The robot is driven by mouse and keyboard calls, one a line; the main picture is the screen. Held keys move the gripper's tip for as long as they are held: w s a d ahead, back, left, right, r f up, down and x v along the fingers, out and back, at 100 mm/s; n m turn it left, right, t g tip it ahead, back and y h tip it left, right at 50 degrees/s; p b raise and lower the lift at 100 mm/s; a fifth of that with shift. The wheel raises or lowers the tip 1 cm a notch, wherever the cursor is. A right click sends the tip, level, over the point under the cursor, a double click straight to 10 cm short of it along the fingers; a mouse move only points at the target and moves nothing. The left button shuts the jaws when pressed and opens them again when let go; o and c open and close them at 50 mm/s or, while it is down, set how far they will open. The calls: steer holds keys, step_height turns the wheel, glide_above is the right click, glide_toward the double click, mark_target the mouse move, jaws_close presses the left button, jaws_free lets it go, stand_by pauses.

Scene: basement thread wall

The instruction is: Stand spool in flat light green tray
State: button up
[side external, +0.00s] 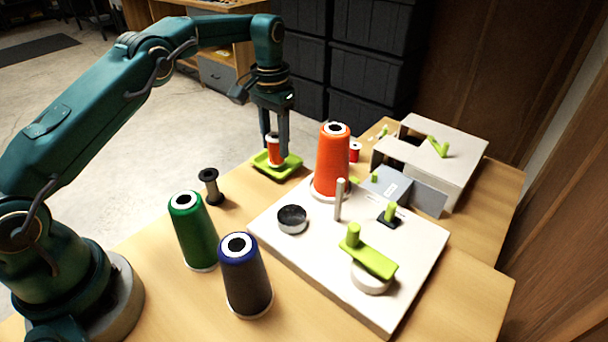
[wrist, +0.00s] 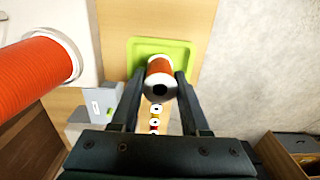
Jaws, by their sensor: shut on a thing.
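The spool (side external: 274,149) is small, with orange-red thread and pale ends. It stands upright at the light green tray (side external: 279,170), which lies flat near the table's far edge. My gripper (side external: 275,143) points down and is shut on the spool, one finger on each side. In the wrist view the spool (wrist: 160,78) sits between the fingertips of my gripper (wrist: 161,82), over the tray (wrist: 188,50). The spool's lower end is hard to make out, so I cannot tell whether it touches the tray floor.
A large orange cone (side external: 332,160) stands close right of the tray on a white machine base (side external: 291,248). A black empty spool (side external: 210,187), a green cone (side external: 193,231) and a dark cone (side external: 245,275) stand nearer. Bare table lies between the tray and the black spool.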

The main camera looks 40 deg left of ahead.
steer(key=shift+f, duration=0.5)
steer(key=o, duration=1.2)
steer(key=shift+c, duration=0.2)
